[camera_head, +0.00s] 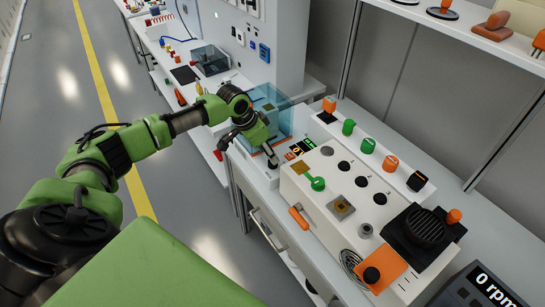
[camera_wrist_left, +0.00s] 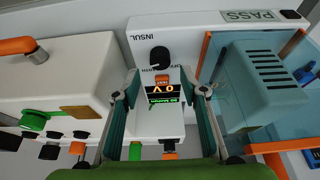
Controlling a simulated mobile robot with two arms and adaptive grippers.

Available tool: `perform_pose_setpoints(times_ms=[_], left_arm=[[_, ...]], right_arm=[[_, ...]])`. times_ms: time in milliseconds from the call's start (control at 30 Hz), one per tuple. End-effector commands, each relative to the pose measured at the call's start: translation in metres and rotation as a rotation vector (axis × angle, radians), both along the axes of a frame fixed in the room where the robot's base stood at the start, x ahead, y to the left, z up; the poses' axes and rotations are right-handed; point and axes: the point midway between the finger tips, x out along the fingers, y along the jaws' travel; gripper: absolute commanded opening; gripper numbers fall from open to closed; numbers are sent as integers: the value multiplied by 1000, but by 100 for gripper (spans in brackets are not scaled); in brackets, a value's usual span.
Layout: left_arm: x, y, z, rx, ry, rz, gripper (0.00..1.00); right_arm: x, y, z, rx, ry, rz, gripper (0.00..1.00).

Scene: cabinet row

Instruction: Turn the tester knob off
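The tester is a white unit with a black round knob (camera_wrist_left: 159,57) under the word INSUL in the left wrist view. My right gripper is not in view.
A clear blue cover (camera_wrist_left: 260,85) stands right of the tester. A white console (camera_head: 340,185) with a green knob (camera_head: 317,183), several black knobs and an orange handle stands beside it. A shelf (camera_head: 470,35) hangs above. The aisle floor (camera_head: 190,210) is free.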

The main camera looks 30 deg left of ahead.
Motion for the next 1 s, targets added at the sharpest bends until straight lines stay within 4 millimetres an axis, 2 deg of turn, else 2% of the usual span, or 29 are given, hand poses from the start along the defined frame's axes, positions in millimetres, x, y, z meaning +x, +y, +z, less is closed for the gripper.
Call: perform_pose_setpoints(times_ms=[100, 300, 667, 700, 833, 1000], left_arm=[[8, -4, -20, 0, 0, 0, 39], [15, -6, -39, 0, 0, 1, 39], [17, -7, -45, 0, -1, 0, 39], [17, -7, -45, 0, -1, 0, 37], [17, -7, -45, 0, -1, 0, 3], [17, -7, -44, 1, -1, 2, 1]], right_arm=[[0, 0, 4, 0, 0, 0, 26], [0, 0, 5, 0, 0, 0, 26], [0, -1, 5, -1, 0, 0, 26], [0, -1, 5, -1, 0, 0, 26], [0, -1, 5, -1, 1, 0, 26], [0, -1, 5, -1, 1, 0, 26]])
